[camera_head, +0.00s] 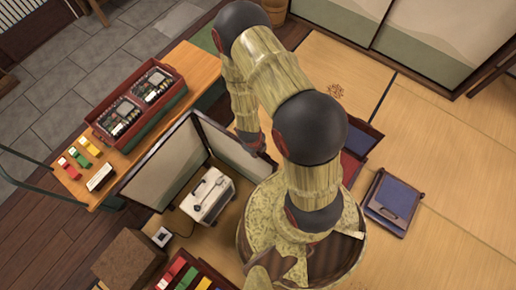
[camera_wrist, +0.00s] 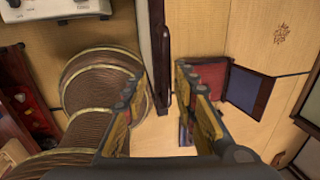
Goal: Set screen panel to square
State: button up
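A folding screen stands around a white appliance in the head view. Its left panel (camera_head: 165,165) and right panel (camera_head: 232,150) are pale with dark frames and meet at a corner at the back. I cannot tell the exact angle between them. My gripper (camera_head: 257,143) hangs at the free end of the right panel, partly hidden by my arm. In the wrist view my gripper (camera_wrist: 157,92) is open, its fingers apart. The right panel's dark top edge (camera_wrist: 157,40) runs down the picture, its near end between the fingers. I cannot tell whether either finger touches it.
The white appliance (camera_head: 208,195) stands inside the screen's angle. A wooden counter (camera_head: 185,62) with a red box of lunch trays (camera_head: 118,118) is behind the left panel. A brown box (camera_head: 128,258) sits front left. A blue flat item (camera_head: 394,200) lies on open tatami at right.

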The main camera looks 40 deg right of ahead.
jog(key=shift+r, duration=0.1)
notch_tip(320, 180, up, 12)
jog(key=a, duration=0.2)
jog(key=shift+s+f, duration=0.2)
jog(key=shift+s, duration=0.15)
dwell(0.4)
jog(key=shift+a, duration=0.1)
